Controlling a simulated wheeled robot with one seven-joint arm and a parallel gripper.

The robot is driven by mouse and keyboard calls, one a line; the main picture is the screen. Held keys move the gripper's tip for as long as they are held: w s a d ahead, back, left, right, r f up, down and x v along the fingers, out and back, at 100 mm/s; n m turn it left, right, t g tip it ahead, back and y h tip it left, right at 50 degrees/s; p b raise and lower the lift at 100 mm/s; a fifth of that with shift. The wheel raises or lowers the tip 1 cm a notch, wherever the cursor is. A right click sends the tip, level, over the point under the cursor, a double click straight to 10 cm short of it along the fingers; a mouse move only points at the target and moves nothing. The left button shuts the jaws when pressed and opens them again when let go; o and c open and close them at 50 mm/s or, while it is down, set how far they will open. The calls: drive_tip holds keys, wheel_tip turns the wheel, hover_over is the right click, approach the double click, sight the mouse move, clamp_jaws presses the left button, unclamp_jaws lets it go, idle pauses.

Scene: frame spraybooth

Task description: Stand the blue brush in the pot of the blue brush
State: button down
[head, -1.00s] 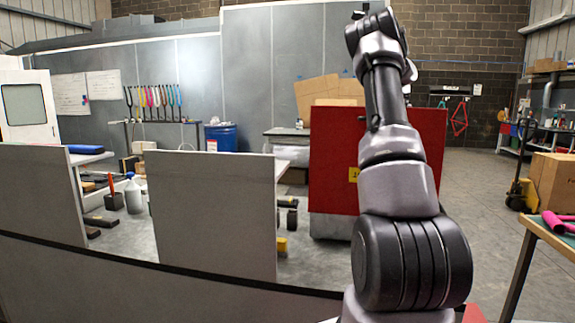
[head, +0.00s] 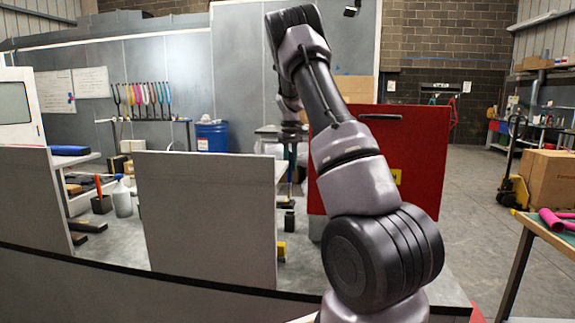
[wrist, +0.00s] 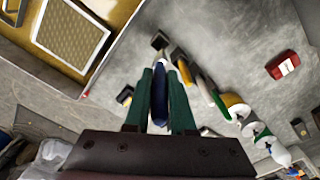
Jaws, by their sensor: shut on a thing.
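In the wrist view, my gripper (wrist: 161,88) has two green fingers shut on the blue brush (wrist: 160,103). The brush's dark blue handle lies between the fingers, pointing up the picture. The pot of the blue brush cannot be told for certain. A dark block-like shape (wrist: 180,56) lies just beyond the fingertips in the wrist view. In the head view, a dark pot (head: 101,205) at the left holds an orange-handled brush.
A white bottle (head: 122,201) stands beside the orange brush's pot. Grey partitions (head: 205,215) and a red panel (head: 405,150) stand in front of the booth floor. In the wrist view, a red item (wrist: 283,65) and several yellow, green and white items lie right, and a framed grille (wrist: 72,38) left.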

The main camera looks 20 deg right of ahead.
sight(290, 195)
drive_tip(key=shift+f, duration=6.25)
drive_tip(key=c, duration=0.7)
unclamp_jaws()
drive_tip(key=shift+r, duration=0.15)
wheel_tip(290, 195, up, 11)
drive_tip(key=shift+f, duration=0.2)
